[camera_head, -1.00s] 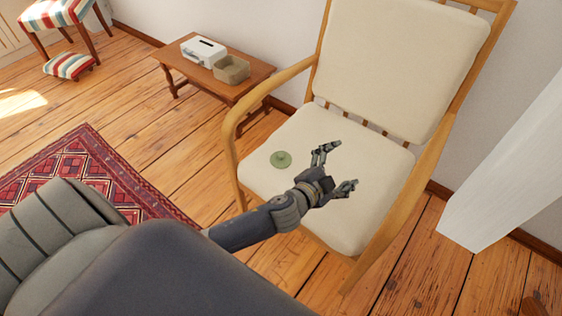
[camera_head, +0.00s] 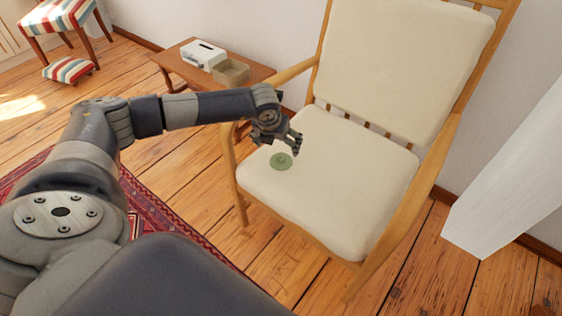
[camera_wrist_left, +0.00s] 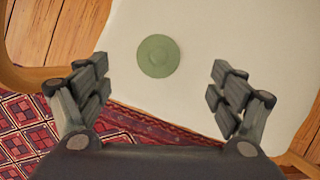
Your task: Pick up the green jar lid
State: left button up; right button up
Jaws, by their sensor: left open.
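The green jar lid (camera_head: 281,161) is a small round disc lying flat on the cream seat cushion (camera_head: 340,190) of the wooden armchair, towards the seat's left side. In the left wrist view the lid (camera_wrist_left: 158,56) lies ahead of the fingertips, centred between them. My left gripper (camera_head: 293,145) is above the seat, close over the lid and apart from it. In the left wrist view its two fingers (camera_wrist_left: 158,85) are spread wide with nothing between them. My right gripper is not in view.
The chair's wooden left armrest (camera_head: 290,72) runs close by my left gripper. A low wooden table (camera_head: 180,62) behind holds a white box (camera_head: 203,54) and a tan open box (camera_head: 231,71). A white post (camera_head: 510,180) stands at right. The rest of the seat is clear.

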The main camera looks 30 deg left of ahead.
aim_at(281, 154)
pick_arm(q)
jog(key=x, duration=0.4)
jog(key=shift+f+b, duration=0.15)
jog(key=shift+b, duration=0.15)
jog(key=b+x, duration=0.1)
jog(key=x, duration=0.4)
jog(key=shift+f, duration=0.45)
jog(key=c, duration=1.2)
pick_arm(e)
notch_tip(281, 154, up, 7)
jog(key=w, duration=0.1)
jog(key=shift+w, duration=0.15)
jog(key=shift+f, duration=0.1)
